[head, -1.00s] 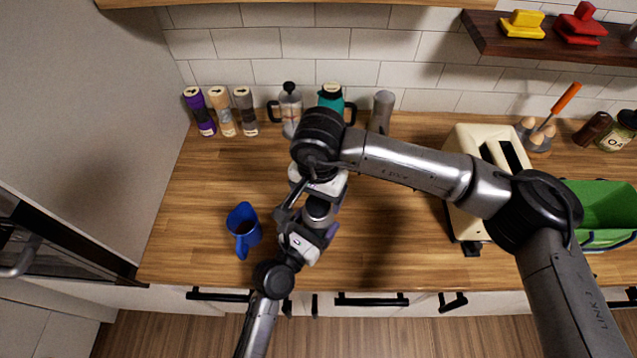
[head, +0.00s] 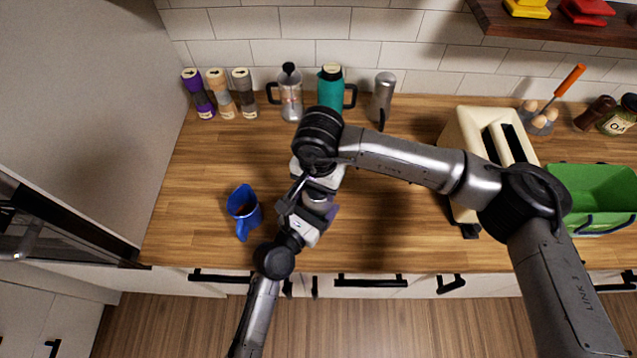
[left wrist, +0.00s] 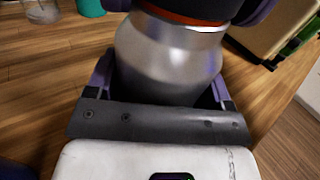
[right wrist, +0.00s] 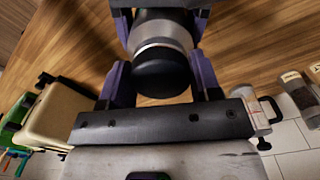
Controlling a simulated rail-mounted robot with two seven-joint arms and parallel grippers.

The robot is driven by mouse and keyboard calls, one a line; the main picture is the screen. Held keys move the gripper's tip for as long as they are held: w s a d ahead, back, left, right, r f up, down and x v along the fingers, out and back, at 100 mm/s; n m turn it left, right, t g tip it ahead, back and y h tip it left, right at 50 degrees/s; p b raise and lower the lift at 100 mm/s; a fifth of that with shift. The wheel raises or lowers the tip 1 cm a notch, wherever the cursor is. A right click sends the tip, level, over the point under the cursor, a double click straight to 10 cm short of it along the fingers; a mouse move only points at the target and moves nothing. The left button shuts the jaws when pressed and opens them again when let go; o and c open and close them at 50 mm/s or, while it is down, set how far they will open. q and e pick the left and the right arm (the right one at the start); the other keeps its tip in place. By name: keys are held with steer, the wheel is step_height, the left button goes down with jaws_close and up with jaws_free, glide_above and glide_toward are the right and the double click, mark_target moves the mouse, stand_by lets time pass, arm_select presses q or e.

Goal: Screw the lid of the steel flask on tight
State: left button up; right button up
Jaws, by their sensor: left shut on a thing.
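The steel flask (left wrist: 172,55) stands in the jaws of my left gripper (left wrist: 165,85), which is shut on its body. The flask's dark lid (right wrist: 162,72) is on top, above a steel band, in the right wrist view. My right gripper (right wrist: 160,62) has its purple fingers on both sides of the lid; whether they press on it or stand slightly apart is unclear. In the left wrist view, an orange-red ring shows under the dark top. In the head view, my right gripper (head: 318,182) is over the flask and mostly hides it.
A blue pitcher (head: 243,212) stands left of the grippers. A cream toaster (head: 465,135) and a green crate (head: 592,190) are at the right.

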steer(key=c, duration=0.5)
steer(key=m, duration=0.5)
steer(key=shift+m, duration=0.3)
steer(key=m, duration=0.4)
steer(key=shift+f, duration=0.1)
steer(key=m, duration=0.5)
steer(key=shift+m, duration=0.4)
steer(key=m, duration=0.4)
steer(key=shift+f, duration=0.1)
steer(key=m, duration=0.3)
steer(key=shift+d, duration=0.1)
